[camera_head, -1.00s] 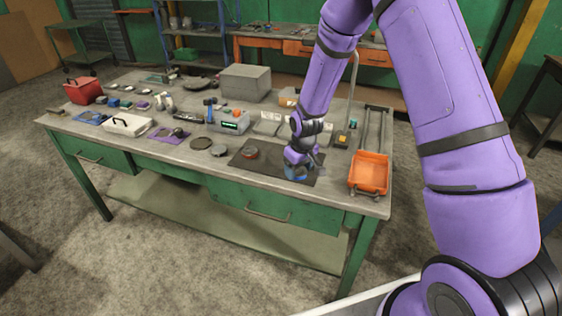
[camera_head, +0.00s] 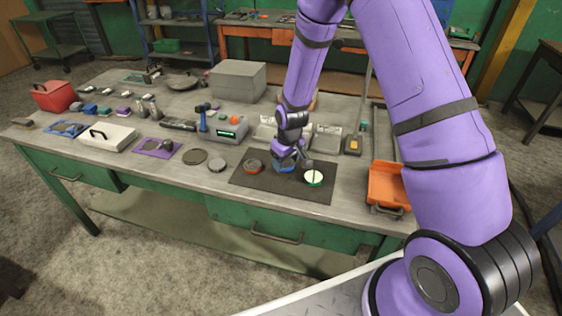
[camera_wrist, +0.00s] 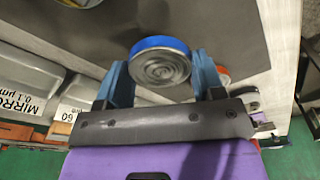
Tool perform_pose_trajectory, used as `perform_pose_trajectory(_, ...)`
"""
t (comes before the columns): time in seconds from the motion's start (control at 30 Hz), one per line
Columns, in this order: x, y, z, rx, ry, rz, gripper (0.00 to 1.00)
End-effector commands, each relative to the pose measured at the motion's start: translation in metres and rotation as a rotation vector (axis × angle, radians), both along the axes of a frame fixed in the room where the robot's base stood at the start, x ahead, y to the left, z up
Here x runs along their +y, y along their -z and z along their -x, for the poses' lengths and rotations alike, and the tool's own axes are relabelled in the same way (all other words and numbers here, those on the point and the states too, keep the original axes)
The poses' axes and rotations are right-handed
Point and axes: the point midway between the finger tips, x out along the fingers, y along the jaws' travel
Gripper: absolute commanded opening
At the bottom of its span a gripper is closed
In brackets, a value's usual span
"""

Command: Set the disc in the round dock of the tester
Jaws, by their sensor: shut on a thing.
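My gripper (camera_head: 283,160) is over the far edge of the dark mat, between two other discs. In the wrist view its blue fingers (camera_wrist: 162,76) are shut on a blue-rimmed disc (camera_wrist: 160,62) with a grey ridged face. In the head view I cannot clearly tell this disc from the blue fingers. The grey tester (camera_head: 228,131), with a lit green display and an orange-red knob, stands to the left and farther back. I cannot make out its round dock from here.
On the dark mat (camera_head: 244,181) lie a red-rimmed disc (camera_head: 253,166) and a white, green-rimmed disc (camera_head: 314,178). An orange tray (camera_head: 388,185) is to the right. A grey box (camera_head: 238,82) stands behind. Labelled sloped holders (camera_head: 326,141) are just beyond my gripper.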

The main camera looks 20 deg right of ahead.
Motion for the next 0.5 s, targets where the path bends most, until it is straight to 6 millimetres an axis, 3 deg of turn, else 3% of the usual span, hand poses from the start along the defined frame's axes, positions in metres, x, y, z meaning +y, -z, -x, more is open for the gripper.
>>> perform_pose_trajectory(0.2,-0.002,0.026,0.009,0.001,0.0,0.0,0.27)
perform_pose_trajectory(0.5,-0.002,0.029,0.009,0.0,-0.001,0.0,0.27)
